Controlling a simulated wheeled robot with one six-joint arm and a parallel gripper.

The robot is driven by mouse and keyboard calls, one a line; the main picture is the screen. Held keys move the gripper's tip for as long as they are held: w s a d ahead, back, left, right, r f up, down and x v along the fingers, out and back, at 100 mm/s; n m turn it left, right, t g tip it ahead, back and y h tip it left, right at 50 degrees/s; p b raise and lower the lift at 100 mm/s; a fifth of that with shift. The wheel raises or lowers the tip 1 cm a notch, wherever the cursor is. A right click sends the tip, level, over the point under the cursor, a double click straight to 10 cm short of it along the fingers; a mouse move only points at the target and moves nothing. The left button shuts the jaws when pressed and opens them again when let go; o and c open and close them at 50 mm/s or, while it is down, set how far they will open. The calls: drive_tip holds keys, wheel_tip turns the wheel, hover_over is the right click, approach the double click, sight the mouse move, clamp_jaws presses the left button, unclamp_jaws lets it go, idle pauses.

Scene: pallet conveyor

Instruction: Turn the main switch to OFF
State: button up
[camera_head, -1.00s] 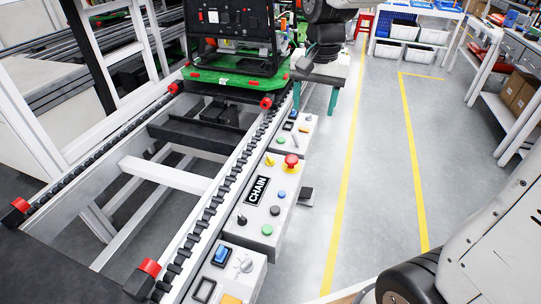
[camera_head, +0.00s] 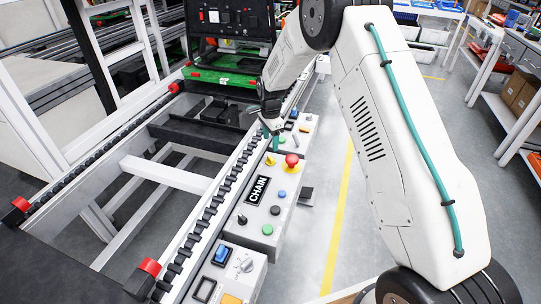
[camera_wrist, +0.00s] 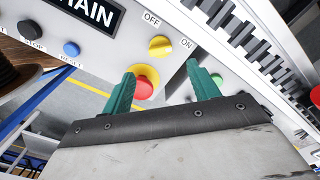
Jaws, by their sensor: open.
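A yellow knob (camera_wrist: 160,46) sits on the light control box, with an OFF label (camera_wrist: 152,20) and an ON label (camera_wrist: 187,43) beside it. The way it points is not clear. In the head view the yellow knob (camera_head: 270,160) is at the far end of the CHAIN box (camera_head: 253,220). My gripper (camera_wrist: 160,70) is open, with its teal fingers apart and nothing between them touching. In the head view my gripper (camera_head: 270,136) hangs just beyond the yellow knob, close above the panel.
A red mushroom button (camera_wrist: 145,88) with a yellow base is close to the knob, partly behind one finger. A green button (camera_wrist: 218,80) shows behind the other finger. The conveyor chain rail (camera_head: 205,215) runs along the box. A green pallet (camera_head: 228,72) carries a black machine.

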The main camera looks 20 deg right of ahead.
sight(270, 158)
wheel_tip(270, 158, down, 8)
drive_tip(key=shift+f, duration=0.1)
idle(0.4)
drive_tip(key=c, duration=1)
